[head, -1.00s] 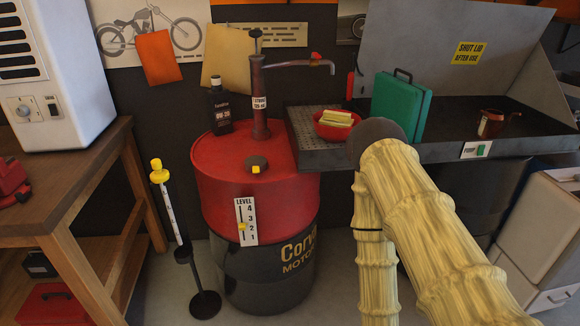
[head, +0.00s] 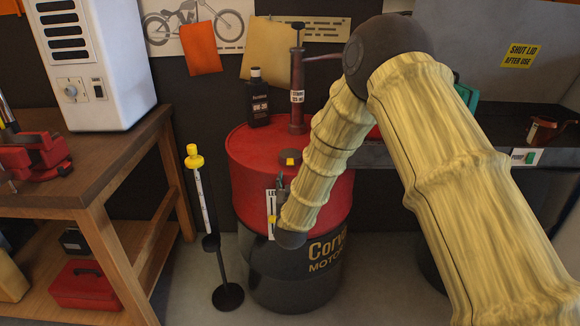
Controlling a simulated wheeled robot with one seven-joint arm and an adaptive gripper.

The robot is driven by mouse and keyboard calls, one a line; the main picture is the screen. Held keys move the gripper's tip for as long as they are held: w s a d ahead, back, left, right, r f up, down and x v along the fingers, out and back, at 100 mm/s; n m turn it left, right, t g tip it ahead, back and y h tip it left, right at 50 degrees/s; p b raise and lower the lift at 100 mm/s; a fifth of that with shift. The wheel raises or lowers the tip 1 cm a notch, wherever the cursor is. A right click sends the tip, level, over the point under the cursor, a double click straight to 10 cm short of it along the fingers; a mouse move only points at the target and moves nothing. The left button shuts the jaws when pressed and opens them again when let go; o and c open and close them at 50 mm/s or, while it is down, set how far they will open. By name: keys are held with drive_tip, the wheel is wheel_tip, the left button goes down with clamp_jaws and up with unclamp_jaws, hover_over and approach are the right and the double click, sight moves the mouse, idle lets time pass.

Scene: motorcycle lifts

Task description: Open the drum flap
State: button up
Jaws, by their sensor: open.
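The red and black drum (head: 248,175) stands upright on the floor in the head view. On its red top is a small dark round flap (head: 291,153) with a yellow tab; it looks shut. My forearm hangs in front of the drum's right side, its dark wrist low against the drum in the picture. My gripper (head: 281,185) shows only as a small grey part left of the forearm, just below the flap in the picture. It is open and mostly hidden. I cannot tell whether it touches the drum.
A pump (head: 297,90) and a dark bottle (head: 257,100) stand on the drum top behind the flap. The level label (head: 270,200) is partly covered. A dipstick stand (head: 228,296) is left of the drum, beside a wooden bench (head: 95,195).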

sight(290, 165)
drive_tip(key=w+p, duration=0.1)
drive_tip(key=w, duration=1)
drive_tip(key=shift+r+p, duration=0.1)
drive_tip(key=shift+p, duration=0.2)
clamp_jaws()
